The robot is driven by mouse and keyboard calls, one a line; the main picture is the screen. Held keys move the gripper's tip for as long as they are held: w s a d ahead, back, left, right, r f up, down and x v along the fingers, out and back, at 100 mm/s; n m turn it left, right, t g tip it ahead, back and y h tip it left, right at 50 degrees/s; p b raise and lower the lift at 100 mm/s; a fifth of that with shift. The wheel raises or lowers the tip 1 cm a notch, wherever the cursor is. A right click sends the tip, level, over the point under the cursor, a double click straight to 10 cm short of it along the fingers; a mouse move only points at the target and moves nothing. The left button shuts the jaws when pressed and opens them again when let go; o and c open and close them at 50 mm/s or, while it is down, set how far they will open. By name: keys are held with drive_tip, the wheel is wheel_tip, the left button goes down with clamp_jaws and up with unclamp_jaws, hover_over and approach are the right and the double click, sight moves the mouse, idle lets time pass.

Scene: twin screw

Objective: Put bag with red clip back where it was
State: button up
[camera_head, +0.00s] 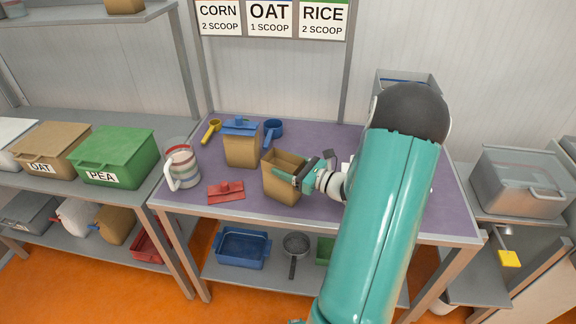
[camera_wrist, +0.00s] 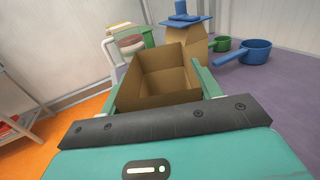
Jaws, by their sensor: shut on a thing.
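An open brown paper bag (camera_head: 284,178) stands upright on the purple table mat. My gripper (camera_head: 297,177) is shut on this bag, with one finger on each side of it in the wrist view (camera_wrist: 157,80). The bag's open top and empty-looking inside show in the wrist view (camera_wrist: 165,72). A red clip (camera_head: 226,191) lies on the mat to the left of the bag, apart from it. A second brown bag (camera_head: 241,151) with a blue clip (camera_head: 240,127) on top stands behind and to the left.
A striped jug (camera_head: 183,166) stands at the table's left edge. A yellow scoop (camera_head: 211,130) and a blue scoop (camera_head: 272,130) lie at the back. A green PEA box (camera_head: 115,156) and an OAT box (camera_head: 50,150) stand on the left shelf. My arm covers the table's right part.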

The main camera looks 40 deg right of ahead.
drive_tip(key=o, duration=1.1)
drive_tip(key=shift+f, duration=0.1)
drive_tip(key=v, duration=1.2)
